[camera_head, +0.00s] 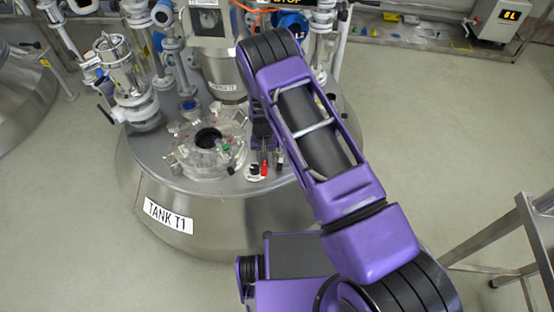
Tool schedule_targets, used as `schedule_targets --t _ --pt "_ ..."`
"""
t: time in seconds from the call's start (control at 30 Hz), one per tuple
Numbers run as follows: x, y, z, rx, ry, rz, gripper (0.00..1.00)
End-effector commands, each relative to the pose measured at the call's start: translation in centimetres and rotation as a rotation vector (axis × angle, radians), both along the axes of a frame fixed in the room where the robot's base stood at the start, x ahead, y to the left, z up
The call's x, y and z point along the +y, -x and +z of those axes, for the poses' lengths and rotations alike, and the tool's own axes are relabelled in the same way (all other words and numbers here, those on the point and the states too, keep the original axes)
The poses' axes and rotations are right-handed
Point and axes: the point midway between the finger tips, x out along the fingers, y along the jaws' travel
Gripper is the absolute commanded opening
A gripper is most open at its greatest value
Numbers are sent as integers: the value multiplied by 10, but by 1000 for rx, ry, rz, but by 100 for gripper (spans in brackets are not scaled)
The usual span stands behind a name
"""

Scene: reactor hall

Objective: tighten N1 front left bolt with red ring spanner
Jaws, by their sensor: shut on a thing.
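My gripper (265,150) points down over the right part of the tank top, just right of the round manway cover. It is shut on a small red tool, which looks like the red ring spanner (264,166). Only a short red piece of it shows below the jaws; the arm and gripper hide the rest. A small white and dark fitting (253,174) sits right below the red piece. I cannot tell whether it is nozzle N1, and no N1 label or front left bolt can be made out. Whether the spanner touches a bolt is unclear.
Tank T1 (173,218) is a wide steel vessel. Its manway cover (188,160) has clamps around a dark opening. Glass and steel pipework (125,75) crowds the top left, and a column stands behind the gripper. Steel stairs (500,235) are at right; the floor between is clear.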

Motion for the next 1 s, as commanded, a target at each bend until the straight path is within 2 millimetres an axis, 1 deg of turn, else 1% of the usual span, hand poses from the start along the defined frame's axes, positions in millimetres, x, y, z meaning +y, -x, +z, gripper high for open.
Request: schedule_targets --t 0.03,0.1,0.3,0.5,0.73,0.93,1.0 --pt "9 -5 3 -9 -1 -57 0" --pt "18 -7 3 -10 -1 -147 0" --pt "41 -16 3 -12 -2 -374 0" --pt "52 -25 3 -13 -2 -511 0" --pt "54 -27 3 -12 -1 -553 0" --pt "53 -27 3 -12 0 -552 0" --pt "49 -25 4 -5 -2 -524 0"
